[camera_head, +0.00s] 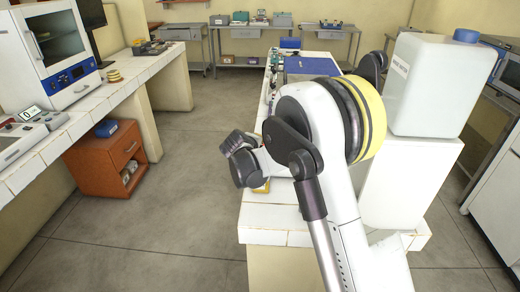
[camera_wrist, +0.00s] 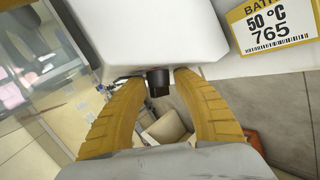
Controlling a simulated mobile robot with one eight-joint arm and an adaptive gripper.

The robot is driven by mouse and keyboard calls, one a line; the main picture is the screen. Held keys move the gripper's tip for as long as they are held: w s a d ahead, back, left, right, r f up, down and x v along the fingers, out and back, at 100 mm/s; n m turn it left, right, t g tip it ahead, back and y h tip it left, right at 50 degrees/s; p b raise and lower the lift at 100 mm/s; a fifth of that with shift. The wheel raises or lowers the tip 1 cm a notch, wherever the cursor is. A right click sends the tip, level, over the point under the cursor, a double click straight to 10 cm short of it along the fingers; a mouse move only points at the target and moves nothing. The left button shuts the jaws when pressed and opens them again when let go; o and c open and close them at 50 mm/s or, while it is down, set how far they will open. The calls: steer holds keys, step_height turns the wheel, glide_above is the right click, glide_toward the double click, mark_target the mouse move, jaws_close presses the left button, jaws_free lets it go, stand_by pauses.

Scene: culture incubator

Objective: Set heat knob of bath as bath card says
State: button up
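In the wrist view, a small dark knob (camera_wrist: 158,82) sticks out from the lower edge of a white housing (camera_wrist: 150,30), which I take to be the bath. A white card with a yellow border (camera_wrist: 270,27) is at the upper right; it reads "50 °C" and "765", with a partly cut-off top line like "BATH". My gripper (camera_wrist: 160,76) has its two yellow fingers apart, one on each side of the knob, with narrow gaps showing. Depth to the knob is hard to judge. The knob's marking is not visible. In the head view my arm hides the bath and knob.
In the head view, a big white jug with a blue cap (camera_head: 432,85) stands right of my arm. The white-tiled bench (camera_head: 265,218) lies below it. An incubator (camera_head: 50,50) and orange cabinet (camera_head: 106,158) are left. The floor (camera_head: 180,170) between is open.

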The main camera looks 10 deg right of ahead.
steer(key=shift+a, duration=0.1)
steer(key=v, duration=1.2)
steer(key=shift+r, duration=0.1)
steer(key=s+d+r+m+g+y, duration=0.1)
steer(key=s+d+r+m+y, duration=0.3)
steer(key=s, duration=0.6)
steer(key=s+d+m+g+y, duration=0.1)
steer(key=s+m, duration=0.4)
steer(key=s, duration=1.8)
steer(key=shift+s+f+m+y, duration=0.3)
steer(key=shift+f+y, duration=0.1)
